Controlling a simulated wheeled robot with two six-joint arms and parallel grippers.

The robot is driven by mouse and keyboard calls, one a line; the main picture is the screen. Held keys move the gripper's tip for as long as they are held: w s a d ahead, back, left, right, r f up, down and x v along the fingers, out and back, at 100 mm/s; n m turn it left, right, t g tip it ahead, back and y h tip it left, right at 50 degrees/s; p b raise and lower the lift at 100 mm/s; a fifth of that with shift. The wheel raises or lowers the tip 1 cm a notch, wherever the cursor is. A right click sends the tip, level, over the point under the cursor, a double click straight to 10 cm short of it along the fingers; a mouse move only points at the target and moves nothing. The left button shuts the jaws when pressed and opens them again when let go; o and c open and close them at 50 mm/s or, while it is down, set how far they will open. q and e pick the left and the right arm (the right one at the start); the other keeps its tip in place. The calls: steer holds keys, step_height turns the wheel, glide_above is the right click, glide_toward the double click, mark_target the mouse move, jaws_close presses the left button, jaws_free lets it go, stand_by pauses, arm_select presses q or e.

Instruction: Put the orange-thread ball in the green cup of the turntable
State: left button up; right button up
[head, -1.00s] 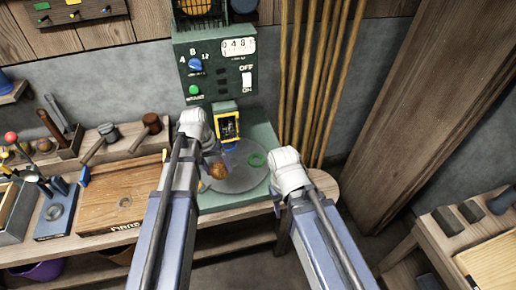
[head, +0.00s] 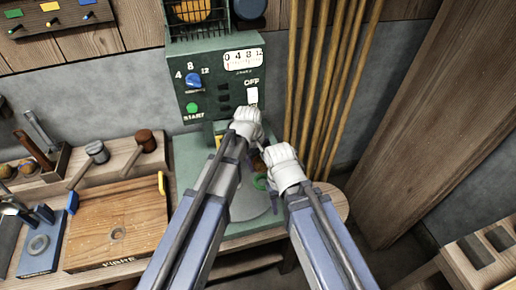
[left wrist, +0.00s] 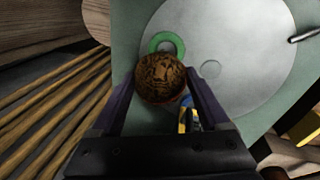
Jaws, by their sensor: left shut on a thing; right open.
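My left gripper (left wrist: 161,84) is shut on a brown-orange, dark-streaked ball (left wrist: 161,76), with one finger on each side of it. In the left wrist view the ball overlaps the near edge of the green cup (left wrist: 178,43), which shows as a green ring on the grey turntable (left wrist: 240,50). I cannot tell the ball's height over it. In the head view the green cup (head: 260,183) is partly hidden between my two arms, and the turntable (head: 248,208) shows below. My right gripper (head: 276,195) is beside the cup, its fingers mostly hidden.
A green machine (head: 215,85) with a dial, buttons and a switch stands behind the turntable. Several wooden poles (head: 325,80) lean at its right. A wooden board (head: 118,225) and mallets (head: 146,142) lie on the bench at left.

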arm_select(q)
steer(key=shift+w+d+r, duration=0.1)
steer(key=shift+w+d, duration=0.2)
steer(key=shift+d, duration=0.15)
step_height(320, 180, down, 8)
steer(key=b, duration=0.8)
steer(key=shift+f, duration=0.2)
steer(key=shift+f+b, duration=0.15)
steer(key=shift+b, duration=0.25)
steer(key=o, duration=1.3)
steer(key=shift+o, duration=0.2)
steer(key=r+p, duration=0.2)
steer(key=a+r+p, duration=0.1)
steer(key=r+p, duration=0.2)
steer(key=s+r+p, duration=0.1)
steer(key=r+p, duration=0.2)
steer(key=shift+a, duration=0.15)
steer(key=shift+f, duration=0.1)
